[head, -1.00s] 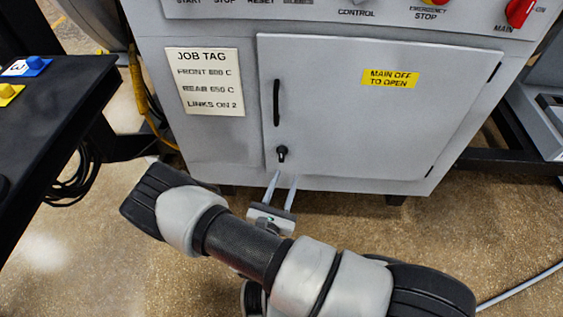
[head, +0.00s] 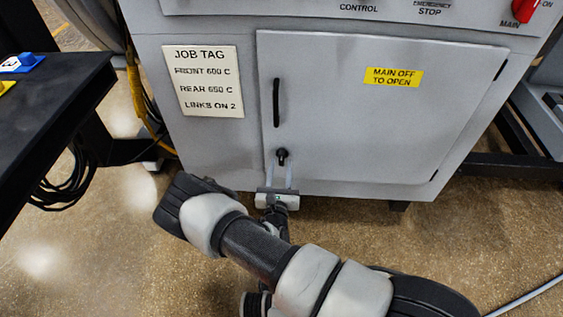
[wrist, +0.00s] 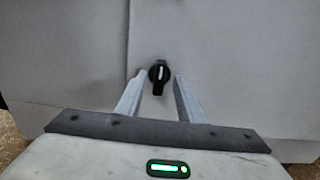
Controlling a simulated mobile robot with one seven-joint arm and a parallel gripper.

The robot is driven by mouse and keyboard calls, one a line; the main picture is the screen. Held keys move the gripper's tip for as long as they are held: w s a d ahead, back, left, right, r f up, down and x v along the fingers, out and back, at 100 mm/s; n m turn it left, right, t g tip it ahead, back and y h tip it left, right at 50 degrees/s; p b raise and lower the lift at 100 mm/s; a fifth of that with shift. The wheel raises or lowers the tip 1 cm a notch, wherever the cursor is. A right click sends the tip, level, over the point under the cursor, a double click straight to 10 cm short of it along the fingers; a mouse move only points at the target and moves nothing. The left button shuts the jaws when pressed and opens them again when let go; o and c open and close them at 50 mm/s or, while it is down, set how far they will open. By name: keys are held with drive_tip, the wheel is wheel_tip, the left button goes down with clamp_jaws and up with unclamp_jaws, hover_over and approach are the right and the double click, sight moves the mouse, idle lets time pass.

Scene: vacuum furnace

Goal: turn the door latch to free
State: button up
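The door latch (head: 282,155) is a small black knob at the lower left of the grey cabinet door (head: 370,125). In the wrist view the latch (wrist: 158,75) stands upright with a pale mark on it, its longer end pointing down. My gripper (head: 279,165) is open, just below the latch in the head view. In the wrist view its two pale fingers (wrist: 157,77) are either side of the latch, with a gap on each side. I cannot tell how far their tips are from the door face.
A black vertical handle (head: 276,102) is above the latch. A yellow label reading "MAIN OFF TO OPEN" (head: 393,77) is on the door, and a job tag (head: 203,81) is to the left. The red main switch (head: 524,10) is at upper right. A black table (head: 60,105) stands at left.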

sight(282, 160)
drive_tip(key=shift+w+b, duration=0.3)
drive_tip(key=shift+w, duration=1.5)
clamp_jaws()
